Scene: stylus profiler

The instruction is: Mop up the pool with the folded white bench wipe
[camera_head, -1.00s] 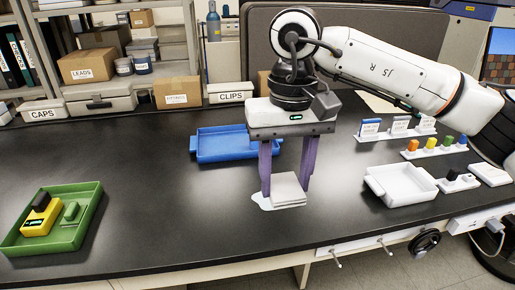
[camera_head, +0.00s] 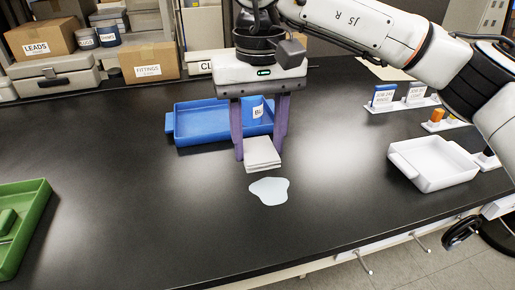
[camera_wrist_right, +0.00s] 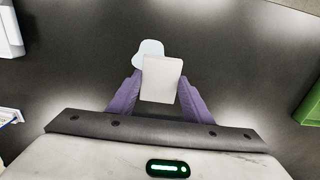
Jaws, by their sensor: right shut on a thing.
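The folded white bench wipe (camera_head: 262,152) is a small layered square between the purple fingers of my right gripper (camera_head: 259,158). The gripper points down and is shut on the wipe. The pale blue pool (camera_head: 269,191) lies on the black bench, just on the near side of the wipe in the head view. In the right wrist view the wipe (camera_wrist_right: 162,82) overlaps the edge of the pool (camera_wrist_right: 147,50). I cannot tell for sure whether the wipe touches the bench. My left gripper is not in view.
A blue tray (camera_head: 183,138) with a labelled blue item (camera_head: 256,108) stands behind the gripper. A white tray (camera_head: 440,180) is at right, a green tray (camera_head: 35,225) at far left. Small labelled cards (camera_head: 383,97) stand at the back right. Bench around the pool is clear.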

